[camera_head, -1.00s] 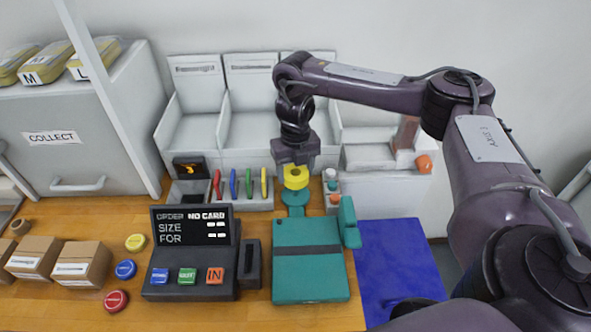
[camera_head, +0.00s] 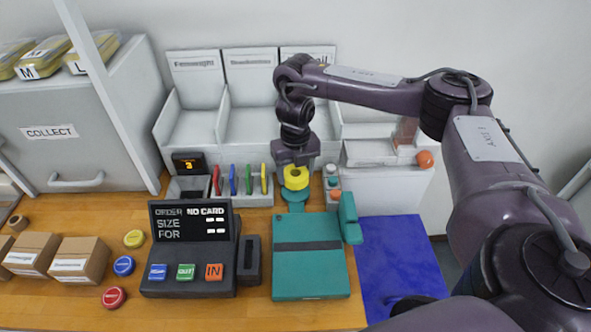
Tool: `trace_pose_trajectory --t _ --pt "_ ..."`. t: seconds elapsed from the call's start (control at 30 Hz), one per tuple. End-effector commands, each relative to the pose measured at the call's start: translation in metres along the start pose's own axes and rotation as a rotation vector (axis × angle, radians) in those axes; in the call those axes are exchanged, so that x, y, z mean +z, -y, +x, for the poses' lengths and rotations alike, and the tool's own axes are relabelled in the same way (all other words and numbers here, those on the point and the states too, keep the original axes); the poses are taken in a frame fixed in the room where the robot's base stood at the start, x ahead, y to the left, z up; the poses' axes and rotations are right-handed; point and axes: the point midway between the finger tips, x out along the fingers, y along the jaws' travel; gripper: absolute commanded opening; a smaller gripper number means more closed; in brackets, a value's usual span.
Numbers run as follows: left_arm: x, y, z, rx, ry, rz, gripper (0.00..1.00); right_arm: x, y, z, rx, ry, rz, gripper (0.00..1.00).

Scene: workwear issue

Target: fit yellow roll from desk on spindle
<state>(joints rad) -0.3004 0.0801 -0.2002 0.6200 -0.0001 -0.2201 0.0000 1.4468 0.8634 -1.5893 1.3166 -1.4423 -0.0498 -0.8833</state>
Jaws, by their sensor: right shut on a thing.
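The yellow roll (camera_head: 296,179) is in the jaws of my right gripper (camera_head: 294,166), which points straight down. The roll is just above or on a round teal base (camera_head: 295,196) on the wooden desk. The spindle itself does not show; the roll and gripper hide that spot. I cannot tell whether the roll is around a spindle or held above it. My left gripper is not in view.
A teal case (camera_head: 309,262) lies in front of the teal base, with a teal upright part (camera_head: 349,219) to its right. A dark order terminal (camera_head: 190,250), pen tray (camera_head: 248,198), cardboard boxes (camera_head: 80,259) and blue mat (camera_head: 405,262) are around. White bins (camera_head: 250,115) stand behind.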

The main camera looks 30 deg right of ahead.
Motion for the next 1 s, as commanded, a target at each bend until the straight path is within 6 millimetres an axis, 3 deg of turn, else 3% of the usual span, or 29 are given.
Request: trace_pose_trajectory --t 1.0 --pt "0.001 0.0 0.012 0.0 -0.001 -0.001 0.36 0.0 0.0 0.021 0.0 0.001 0.0 0.38"
